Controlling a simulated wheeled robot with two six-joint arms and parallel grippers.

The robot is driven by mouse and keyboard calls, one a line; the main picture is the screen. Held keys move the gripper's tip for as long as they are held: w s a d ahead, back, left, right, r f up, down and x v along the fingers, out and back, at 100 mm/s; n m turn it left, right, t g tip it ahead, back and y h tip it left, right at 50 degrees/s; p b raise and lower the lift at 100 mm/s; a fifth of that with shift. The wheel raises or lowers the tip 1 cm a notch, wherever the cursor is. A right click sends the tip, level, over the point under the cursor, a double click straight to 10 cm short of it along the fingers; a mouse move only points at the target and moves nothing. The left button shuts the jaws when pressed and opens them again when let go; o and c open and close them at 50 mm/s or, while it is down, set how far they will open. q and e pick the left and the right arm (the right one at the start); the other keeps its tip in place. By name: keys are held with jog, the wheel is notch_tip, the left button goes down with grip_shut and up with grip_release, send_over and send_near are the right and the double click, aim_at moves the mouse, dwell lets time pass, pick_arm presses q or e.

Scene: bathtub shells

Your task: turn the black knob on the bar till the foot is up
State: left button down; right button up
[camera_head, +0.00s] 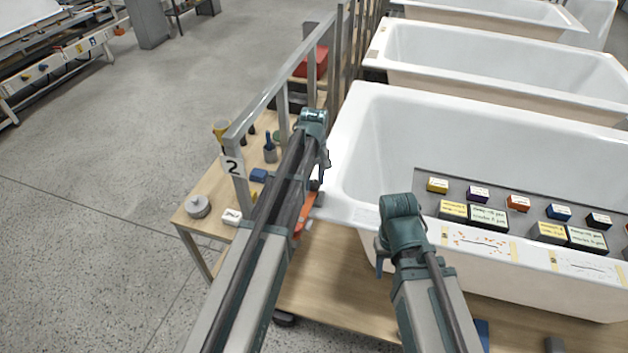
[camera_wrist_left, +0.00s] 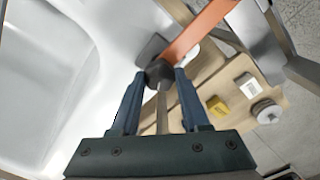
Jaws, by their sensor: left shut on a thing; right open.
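The orange bar (camera_head: 305,214) lies at the near left corner of the closest white tub; it also shows in the left wrist view (camera_wrist_left: 203,27). The black knob (camera_wrist_left: 159,72) is at the bar's end, with a pale rod running from it towards my wrist. My left gripper (camera_wrist_left: 160,76) is shut on the knob, one blue finger on each side. In the head view my left gripper (camera_head: 323,172) points down there. A dark grey pad (camera_wrist_left: 151,48) shows beside the knob; I cannot tell whether it is the foot. My right gripper (camera_head: 380,262) is open and empty at the tub's near side.
The white tub (camera_head: 352,140) stands on a wooden pallet (camera_head: 335,285). A grey tray (camera_head: 425,180) with several small coloured boxes lies across it. A metal rail (camera_head: 270,95) and a wooden shelf (camera_head: 190,222) with small items stand left of my left arm. Grey floor is open further left.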

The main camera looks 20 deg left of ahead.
aim_at(314, 183)
pick_arm(q)
jog(key=n, duration=0.5)
jog(key=shift+n, duration=0.3)
jog(key=n, duration=0.5)
jog(key=shift+n, duration=0.4)
jog(key=shift+c, duration=1.9)
grip_release()
notch_tip(314, 183, up, 14)
jog(key=p, duration=1.3)
jog(key=shift+p, duration=0.4)
